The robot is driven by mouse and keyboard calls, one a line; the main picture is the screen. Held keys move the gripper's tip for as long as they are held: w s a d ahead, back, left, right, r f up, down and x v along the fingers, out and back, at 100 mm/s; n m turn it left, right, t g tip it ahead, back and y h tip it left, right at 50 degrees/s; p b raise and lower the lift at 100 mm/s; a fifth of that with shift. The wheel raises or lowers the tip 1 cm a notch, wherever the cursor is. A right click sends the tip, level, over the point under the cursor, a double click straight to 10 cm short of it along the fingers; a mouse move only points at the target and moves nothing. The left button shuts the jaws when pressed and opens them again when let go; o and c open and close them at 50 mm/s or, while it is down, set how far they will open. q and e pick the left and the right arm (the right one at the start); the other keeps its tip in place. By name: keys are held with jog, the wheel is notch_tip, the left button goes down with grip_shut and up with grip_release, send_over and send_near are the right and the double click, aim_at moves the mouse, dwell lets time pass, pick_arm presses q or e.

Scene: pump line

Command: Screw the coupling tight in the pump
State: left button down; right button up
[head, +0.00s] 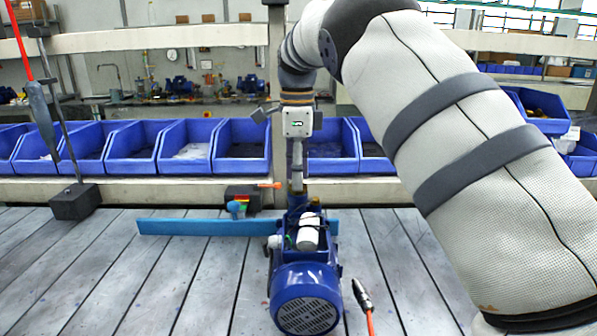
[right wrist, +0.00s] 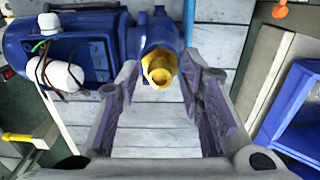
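The blue pump (head: 306,290) lies on the slatted bench with its round motor grille facing me. In the right wrist view the pump (right wrist: 70,40) fills the upper left. The brass-coloured coupling (right wrist: 160,68) sits in the pump's blue port, its hexagonal end facing the wrist camera. My right gripper (head: 297,186) points down over the far end of the pump. In the right wrist view its fingers stand apart on either side of the coupling, with a gap to it and bare slats showing between them. How deep the coupling is seated cannot be told. My left gripper is not in view.
A blue bar (head: 190,227) lies behind the pump. A metal-tipped tool with an orange cord (head: 362,294) lies to the pump's right. A stand with a dark block (head: 77,202) and a hanging tool are at left. Blue bins (head: 136,148) line the back.

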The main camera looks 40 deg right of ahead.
jog(key=shift+r+n, duration=0.1)
jog(key=shift+n, duration=1.7)
jog(key=n, duration=0.3)
